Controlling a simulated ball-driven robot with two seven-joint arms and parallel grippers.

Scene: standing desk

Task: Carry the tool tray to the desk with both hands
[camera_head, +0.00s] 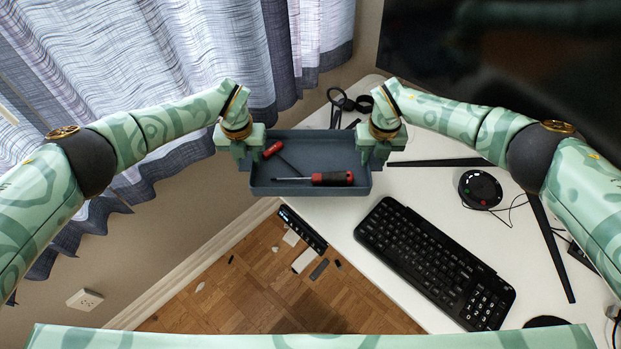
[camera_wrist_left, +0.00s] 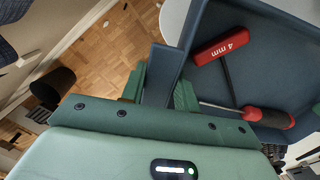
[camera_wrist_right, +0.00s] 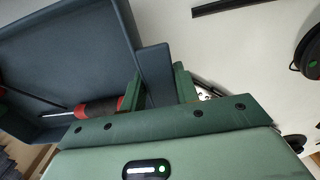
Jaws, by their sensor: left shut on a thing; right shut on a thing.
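The tool tray (camera_head: 312,188) is a dark blue-grey open box in the head view, between my two grippers. It holds a red and black screwdriver (camera_head: 332,179) and a red-handled hex key (camera_head: 273,149). My left gripper (camera_head: 243,158) is shut on the tray's left side; in the left wrist view its fingers (camera_wrist_left: 165,88) straddle a tab on the tray. My right gripper (camera_head: 378,152) is shut on the tray's right side, and its fingers (camera_wrist_right: 158,88) straddle a matching tab. The tray overlaps the desk's left edge in the head view; its height above the desk is hard to tell.
The white desk (camera_head: 350,232) extends to the right, with a black keyboard (camera_head: 435,262), a round black device (camera_head: 480,189) with a cable and a large dark monitor (camera_head: 500,60). Black headphones or cables (camera_head: 345,102) lie behind the tray. Curtains (camera_head: 180,60) hang left; wooden floor (camera_head: 240,290) lies below.

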